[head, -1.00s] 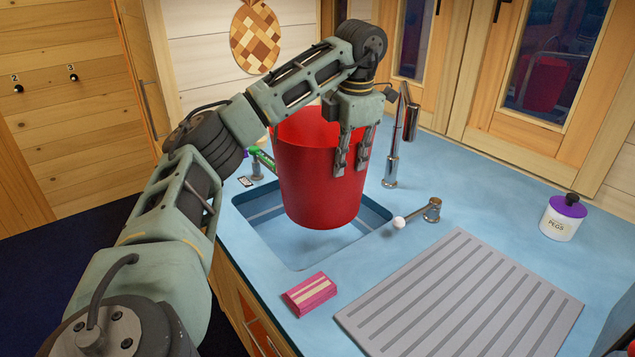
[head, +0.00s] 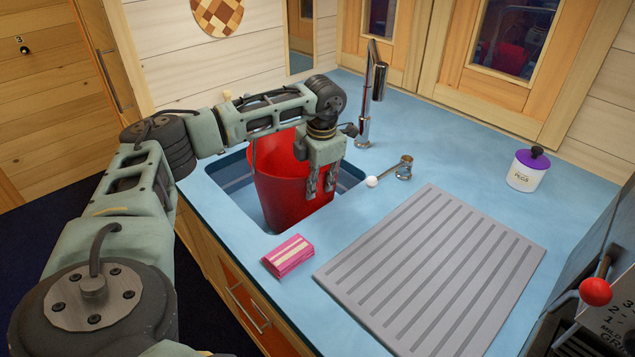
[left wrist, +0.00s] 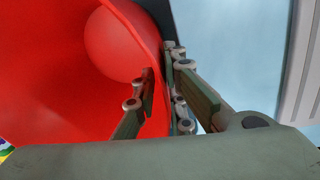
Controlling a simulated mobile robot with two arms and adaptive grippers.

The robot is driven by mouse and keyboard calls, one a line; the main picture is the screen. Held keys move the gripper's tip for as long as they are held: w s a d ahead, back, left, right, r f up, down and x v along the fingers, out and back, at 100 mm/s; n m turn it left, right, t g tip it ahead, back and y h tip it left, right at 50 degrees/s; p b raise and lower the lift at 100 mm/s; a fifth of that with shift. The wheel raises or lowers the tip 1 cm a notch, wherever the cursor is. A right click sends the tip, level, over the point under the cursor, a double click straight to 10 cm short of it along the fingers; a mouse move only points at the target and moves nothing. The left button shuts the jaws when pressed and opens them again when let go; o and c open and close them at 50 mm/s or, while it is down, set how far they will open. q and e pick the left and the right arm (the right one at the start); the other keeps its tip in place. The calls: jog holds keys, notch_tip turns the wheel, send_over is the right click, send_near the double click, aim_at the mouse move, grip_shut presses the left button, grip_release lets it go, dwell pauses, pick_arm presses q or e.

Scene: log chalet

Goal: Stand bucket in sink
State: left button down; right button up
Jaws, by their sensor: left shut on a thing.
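The red bucket (head: 288,193) is upright in the sink (head: 352,178), its lower part below the counter level. I cannot tell whether its base touches the sink floor, as the near counter edge and the bucket hide it. My left gripper (head: 321,192) is shut on the bucket's wall at its right side. In the left wrist view the fingers (left wrist: 160,100) pinch the rim, one inside the red bucket (left wrist: 60,70) and one outside. My right gripper is not seen.
The chrome tap (head: 368,100) stands behind the sink, with a lever (head: 403,168) to its right. A pink sponge pack (head: 288,255) lies at the front edge.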

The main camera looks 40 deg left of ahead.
pick_arm(q)
jog(key=shift+f, duration=0.15)
jog(key=c, duration=1.8)
grip_release()
jog(key=r, duration=0.4)
jog(key=r+b, duration=0.1)
jog(key=r, duration=0.3)
jog(key=d+r+b, duration=0.1)
jog(key=r, duration=0.3)
jog(key=shift+s+d, duration=0.1)
jog(key=shift+s, duration=0.1)
